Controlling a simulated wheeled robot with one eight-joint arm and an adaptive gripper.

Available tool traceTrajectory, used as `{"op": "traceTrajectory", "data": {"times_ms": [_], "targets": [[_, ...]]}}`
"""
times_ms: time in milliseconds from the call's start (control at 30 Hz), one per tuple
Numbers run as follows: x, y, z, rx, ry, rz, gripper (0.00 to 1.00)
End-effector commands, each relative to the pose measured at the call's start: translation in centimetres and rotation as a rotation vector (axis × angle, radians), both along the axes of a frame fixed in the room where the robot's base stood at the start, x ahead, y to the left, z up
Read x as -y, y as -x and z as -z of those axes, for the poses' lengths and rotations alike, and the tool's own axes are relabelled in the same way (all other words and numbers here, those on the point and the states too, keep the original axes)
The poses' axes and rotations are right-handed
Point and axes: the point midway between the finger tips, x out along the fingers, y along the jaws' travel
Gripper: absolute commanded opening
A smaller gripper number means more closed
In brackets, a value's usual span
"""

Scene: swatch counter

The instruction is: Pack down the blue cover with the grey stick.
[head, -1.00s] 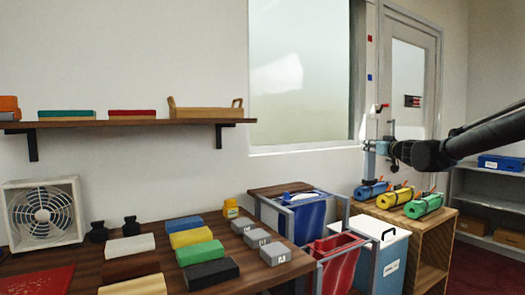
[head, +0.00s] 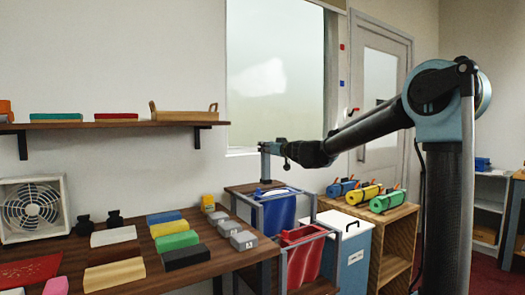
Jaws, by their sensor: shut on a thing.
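The blue cover (head: 281,212) hangs in the left metal frame at the right end of the dark wooden counter, with its top near the frame's rim. My gripper (head: 271,148) is above this frame, reaching in from the right. It is shut on the grey stick (head: 265,167), which hangs upright below it. The stick's lower end comes close to the top of the blue cover; I cannot tell whether they touch.
A red cover (head: 304,258) hangs in the frame in front. A white-topped blue box (head: 349,240) and a wooden cabinet (head: 397,240) with blue, yellow and green rolls stand to the right. Coloured blocks and grey weights (head: 243,240) lie on the counter (head: 215,262) to the left.

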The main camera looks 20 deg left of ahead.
Motion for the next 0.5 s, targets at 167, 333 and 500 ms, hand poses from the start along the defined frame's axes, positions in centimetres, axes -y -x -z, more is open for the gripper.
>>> {"op": "traceTrajectory", "data": {"times_ms": [167,333,500], "targets": [[0.1,-0.07,0.0,0.0,0.0,0.001,0.08],[0.22,-0.14,0.04,0.0,0.0,0.003,0.08],[0.26,-0.16,0.52,0.0,0.0,0.003,0.08]]}}
